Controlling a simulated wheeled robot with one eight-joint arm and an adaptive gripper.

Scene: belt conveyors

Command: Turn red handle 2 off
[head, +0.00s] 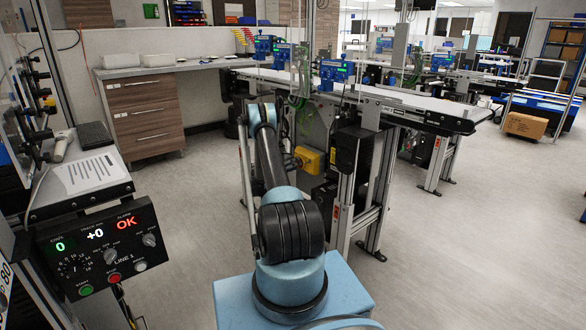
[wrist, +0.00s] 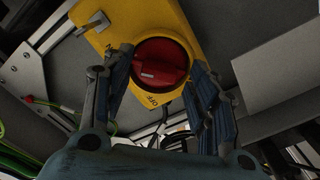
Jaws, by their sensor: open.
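The red handle (wrist: 163,64) is a round red rotary knob on a yellow switch box (wrist: 115,22) in the wrist view. The word OFF shows on the yellow plate just below the knob. My gripper (wrist: 163,75) is open, with one finger on each side of the knob. I cannot tell whether the fingers touch it. In the head view the yellow box (head: 308,158) sits on the conveyor frame beyond my arm, with a bit of red on it. My gripper is hidden in the head view behind my arm.
A belt conveyor (head: 425,106) on metal legs runs to the right. A control panel (head: 100,250) with lit displays stands at left. A drawer cabinet (head: 145,117) is at the back left. The floor on the right is clear up to a cardboard box (head: 525,125).

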